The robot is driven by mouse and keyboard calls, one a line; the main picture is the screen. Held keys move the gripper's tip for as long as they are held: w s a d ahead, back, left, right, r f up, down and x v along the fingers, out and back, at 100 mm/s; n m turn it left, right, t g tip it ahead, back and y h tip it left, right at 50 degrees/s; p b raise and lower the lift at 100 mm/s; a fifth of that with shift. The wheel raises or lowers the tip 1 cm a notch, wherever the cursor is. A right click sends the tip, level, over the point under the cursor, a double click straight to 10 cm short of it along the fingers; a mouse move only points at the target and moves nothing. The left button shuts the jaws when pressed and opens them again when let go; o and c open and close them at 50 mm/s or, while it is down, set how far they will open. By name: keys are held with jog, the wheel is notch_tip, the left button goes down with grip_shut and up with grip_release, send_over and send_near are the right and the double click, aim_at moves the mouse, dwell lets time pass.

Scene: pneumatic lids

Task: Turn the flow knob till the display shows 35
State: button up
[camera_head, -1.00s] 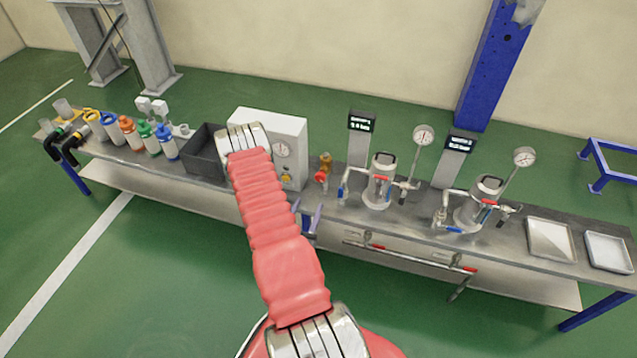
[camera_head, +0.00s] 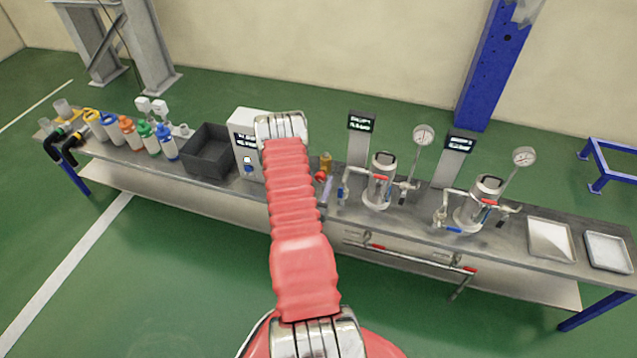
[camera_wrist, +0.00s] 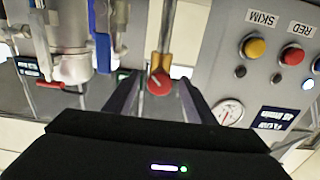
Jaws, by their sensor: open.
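The flow knob is a red round knob on a brass valve; in the wrist view the knob (camera_wrist: 159,84) lies between the tips of my two fingers. In the head view the red knob (camera_head: 320,176) is small, just right of my arm. My gripper (camera_wrist: 157,80) is open, a finger on each side of the knob; I cannot tell whether they touch it. In the head view my gripper (camera_head: 325,190) is mostly hidden behind my arm. A dark display (camera_wrist: 276,116) on the white box shows upside down in the wrist view and seems to read 45 l/min, small and blurred.
The white box (camera_head: 240,118) is partly hidden by my arm. In the wrist view it carries a yellow button (camera_wrist: 254,47), a red button (camera_wrist: 292,52) and a gauge (camera_wrist: 228,111). A steel vessel (camera_head: 378,185) with valves stands right of the knob. A grey bin (camera_head: 207,155) stands left.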

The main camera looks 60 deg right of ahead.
jog(key=shift+c, duration=0.5)
jog(key=c, duration=0.9)
jog(key=shift+m, duration=0.3)
jog(key=m, duration=0.4)
jog(key=shift+m, duration=2.6)
jog(key=shift+a, duration=0.1)
jog(key=o, duration=1)
jog(key=shift+w, duration=0.1)
